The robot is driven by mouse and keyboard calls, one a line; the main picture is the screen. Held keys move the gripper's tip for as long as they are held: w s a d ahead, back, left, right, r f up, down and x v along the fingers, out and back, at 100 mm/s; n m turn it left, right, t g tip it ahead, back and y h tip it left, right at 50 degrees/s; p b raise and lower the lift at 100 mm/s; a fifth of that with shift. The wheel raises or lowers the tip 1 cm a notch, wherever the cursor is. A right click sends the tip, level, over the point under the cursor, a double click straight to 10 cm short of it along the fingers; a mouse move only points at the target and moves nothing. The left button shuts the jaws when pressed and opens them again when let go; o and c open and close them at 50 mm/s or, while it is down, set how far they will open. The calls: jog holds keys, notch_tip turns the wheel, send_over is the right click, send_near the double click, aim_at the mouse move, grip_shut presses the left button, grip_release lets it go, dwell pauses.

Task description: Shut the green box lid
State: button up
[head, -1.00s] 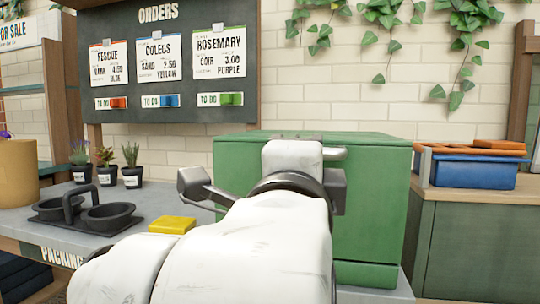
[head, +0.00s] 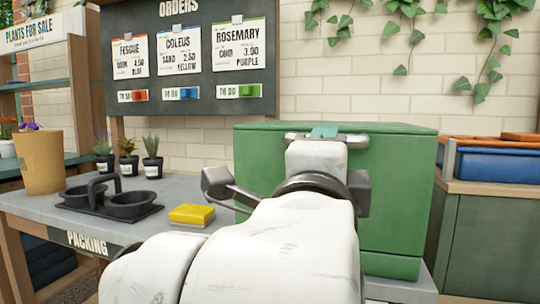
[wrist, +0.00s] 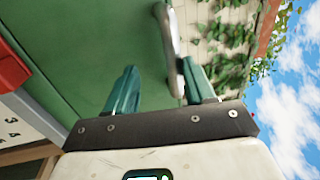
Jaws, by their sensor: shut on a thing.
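The green box (head: 395,200) stands at the end of the packing table in the head view. Its lid (head: 400,129) looks flat across the top, but I cannot tell if it is fully down. A silver bar handle (head: 356,142) sits at the upper front edge. My gripper (head: 325,132) is at this handle, with a teal finger showing above it. In the wrist view the handle (wrist: 167,30) runs between the two teal fingers of my gripper (wrist: 158,88), close to the right one. My white arm hides the middle of the box front.
Left of the box on the table are a yellow block (head: 191,214), a black two-cup holder (head: 130,205) and several small potted plants (head: 152,166). A tan pot (head: 39,162) stands far left. A blue bin (head: 490,164) sits on the right-hand cabinet.

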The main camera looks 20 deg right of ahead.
jog(key=shift+f, duration=0.1)
dwell(0.3)
jog(key=p+v, duration=0.1)
jog(key=v, duration=0.9)
jog(key=shift+s+a+p, duration=0.25)
jog(key=shift+s+p, duration=0.05)
